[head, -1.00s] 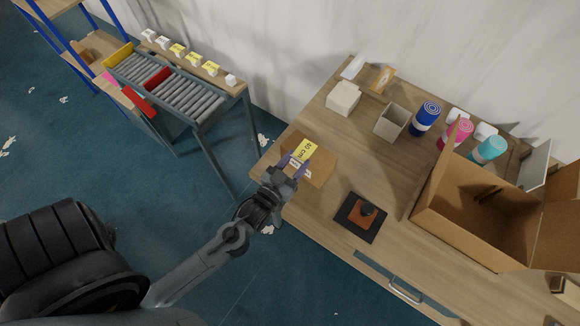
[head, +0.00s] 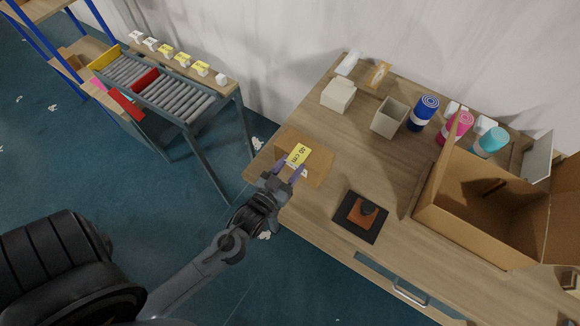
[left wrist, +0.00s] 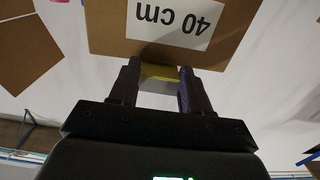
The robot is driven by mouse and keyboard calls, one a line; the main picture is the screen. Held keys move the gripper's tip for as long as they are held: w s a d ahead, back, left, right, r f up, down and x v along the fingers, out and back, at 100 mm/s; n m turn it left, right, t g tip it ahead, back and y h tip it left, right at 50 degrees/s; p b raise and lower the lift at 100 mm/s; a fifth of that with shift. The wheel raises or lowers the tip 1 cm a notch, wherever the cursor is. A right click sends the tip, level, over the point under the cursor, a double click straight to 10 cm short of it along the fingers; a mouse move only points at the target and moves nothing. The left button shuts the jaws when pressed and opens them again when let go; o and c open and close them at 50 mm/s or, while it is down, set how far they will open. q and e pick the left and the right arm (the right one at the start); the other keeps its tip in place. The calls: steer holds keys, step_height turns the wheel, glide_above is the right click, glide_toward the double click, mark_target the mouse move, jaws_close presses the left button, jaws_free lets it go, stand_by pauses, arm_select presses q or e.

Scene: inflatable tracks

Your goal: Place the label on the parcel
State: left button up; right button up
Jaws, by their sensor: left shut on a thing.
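A brown cardboard parcel (head: 318,177) lies flat at the left end of the wooden table. My left gripper (head: 284,178) is shut on the yellow label, whose edge shows between the fingers in the left wrist view (left wrist: 159,74). Whether the label touches the parcel I cannot tell. In the left wrist view the brown parcel (left wrist: 110,32) carries a white patch (left wrist: 172,20) with 40 cm upside down. My right gripper is not in view.
A black pad with a brown stamp-like block (head: 361,213) lies right of the parcel. A large open carton (head: 470,225) fills the table's right. Small boxes and colored rolls (head: 425,112) stand behind. A roller conveyor (head: 165,92) is at upper left.

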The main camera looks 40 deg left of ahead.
arm_select(q)
steer(key=shift+f, duration=0.15)
steer(key=o, duration=1)
steer(key=s+d+f+m+g+h, duration=0.1)
steer(key=s+d+m+g, duration=0.1)
steer(key=s+g, duration=0.5)
steer(key=s+d+m+g+h, duration=0.2)
steer(key=s+d+g, duration=0.1)
steer(key=s+g, duration=0.4)
steer(key=shift+s+d+f, duration=0.35)
steer(key=shift+s+d, duration=0.05)
steer(key=shift+s, duration=0.7)
